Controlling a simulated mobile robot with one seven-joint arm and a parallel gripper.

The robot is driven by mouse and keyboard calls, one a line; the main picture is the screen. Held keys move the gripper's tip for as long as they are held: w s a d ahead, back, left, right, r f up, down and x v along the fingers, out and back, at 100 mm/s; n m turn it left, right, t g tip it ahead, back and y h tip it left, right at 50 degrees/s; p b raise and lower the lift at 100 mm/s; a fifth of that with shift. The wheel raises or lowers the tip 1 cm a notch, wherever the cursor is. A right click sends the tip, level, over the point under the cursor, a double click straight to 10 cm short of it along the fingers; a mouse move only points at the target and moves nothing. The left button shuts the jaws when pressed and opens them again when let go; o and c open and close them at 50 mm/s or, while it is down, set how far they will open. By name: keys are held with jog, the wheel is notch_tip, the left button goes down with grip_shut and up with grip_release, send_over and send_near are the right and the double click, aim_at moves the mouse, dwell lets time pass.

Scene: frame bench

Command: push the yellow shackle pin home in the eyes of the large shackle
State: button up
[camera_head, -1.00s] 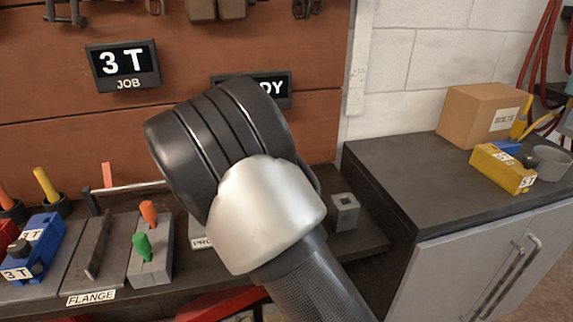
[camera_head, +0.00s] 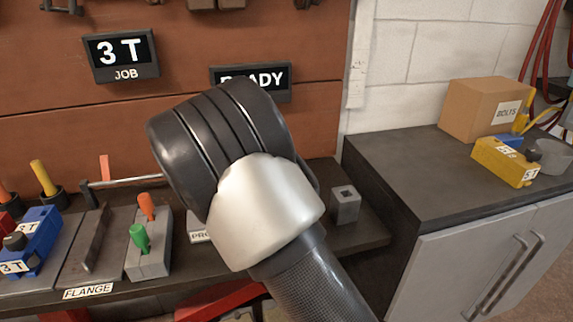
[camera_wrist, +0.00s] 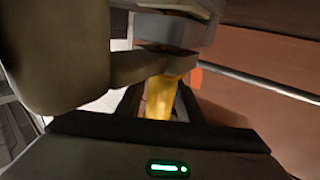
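In the wrist view a yellow pin (camera_wrist: 161,98) stands between the dark fingers of my gripper (camera_wrist: 158,105), which look closed on it. Its far end meets a grey metal piece (camera_wrist: 160,66), which looks like part of the large shackle. A big rounded dark grey form (camera_wrist: 58,50) fills the upper left; I cannot tell if it belongs to the shackle. How deep the pin sits in the eyes cannot be seen. In the head view my arm covers the gripper, pin and large shackle.
Left on the bench are a blue 3T block (camera_head: 40,238), a grey block with green and orange pegs (camera_head: 150,258) and a yellow-handled tool (camera_head: 43,178). A small square socket block (camera_head: 345,206) stands right of my arm. A cabinet (camera_head: 420,190) carries a cardboard box (camera_head: 485,108).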

jog(key=shift+o, duration=0.7)
jog(key=p+v, duration=0.3)
jog(key=v, duration=1.4)
jog(key=shift+s, duration=0.2)
jog(key=shift+a, duration=0.1)
